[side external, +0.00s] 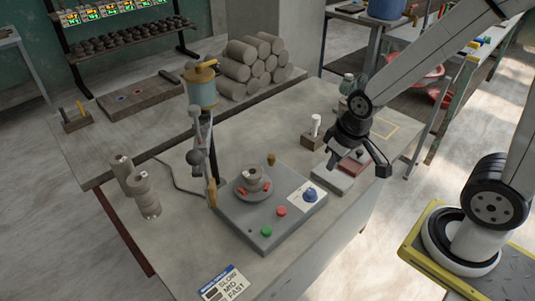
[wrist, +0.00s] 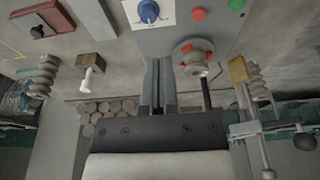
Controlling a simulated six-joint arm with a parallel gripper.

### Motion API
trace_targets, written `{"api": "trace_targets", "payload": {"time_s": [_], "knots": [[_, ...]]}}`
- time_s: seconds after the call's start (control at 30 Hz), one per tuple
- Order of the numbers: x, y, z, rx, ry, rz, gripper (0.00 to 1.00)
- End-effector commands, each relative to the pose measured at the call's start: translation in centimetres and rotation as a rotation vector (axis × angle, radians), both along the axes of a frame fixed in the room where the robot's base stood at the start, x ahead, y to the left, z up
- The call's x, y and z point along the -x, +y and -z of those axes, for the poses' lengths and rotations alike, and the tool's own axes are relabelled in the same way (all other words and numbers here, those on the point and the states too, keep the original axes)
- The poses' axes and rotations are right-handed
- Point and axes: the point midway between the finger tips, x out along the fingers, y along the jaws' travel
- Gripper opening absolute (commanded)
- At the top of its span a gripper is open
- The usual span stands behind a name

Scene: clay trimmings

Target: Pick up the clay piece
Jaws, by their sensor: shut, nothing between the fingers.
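A small grey-beige clay piece (side external: 253,175) stands on the round plate of the grey machine (side external: 240,222), with red pads around its foot. In the wrist view the clay piece (wrist: 199,58) is just right of the fingertips. My gripper (side external: 333,162) is up and to the right of the machine in the side view, apart from the clay piece. In the wrist view its two grey fingers (wrist: 158,64) lie side by side, shut, with nothing between them.
A wooden block with a white peg (side external: 315,127) and a flat box with a red-brown top (side external: 354,165) are near my gripper. Clay logs (side external: 236,69) are stacked behind. Ridged clay cylinders (side external: 146,197) stand left.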

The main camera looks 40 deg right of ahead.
Motion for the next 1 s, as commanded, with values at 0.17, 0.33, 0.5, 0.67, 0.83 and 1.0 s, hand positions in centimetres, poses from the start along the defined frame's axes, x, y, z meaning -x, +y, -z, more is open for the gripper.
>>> {"api": "trace_targets", "payload": {"time_s": [0.17,0.33,0.5,0.67,0.83,1.0], "knots": [[0.00,0.00,0.00,0.000,0.000,0.000,0.00],[0.00,0.00,0.00,0.000,0.000,0.000,0.19],[0.00,0.00,0.00,0.000,0.000,0.000,0.73],[0.00,0.00,0.00,0.000,0.000,0.000,1.00],[0.00,0.00,0.01,0.000,0.001,0.002,1.00],[-0.05,-0.02,0.34,-0.022,0.026,0.046,1.00]]}}
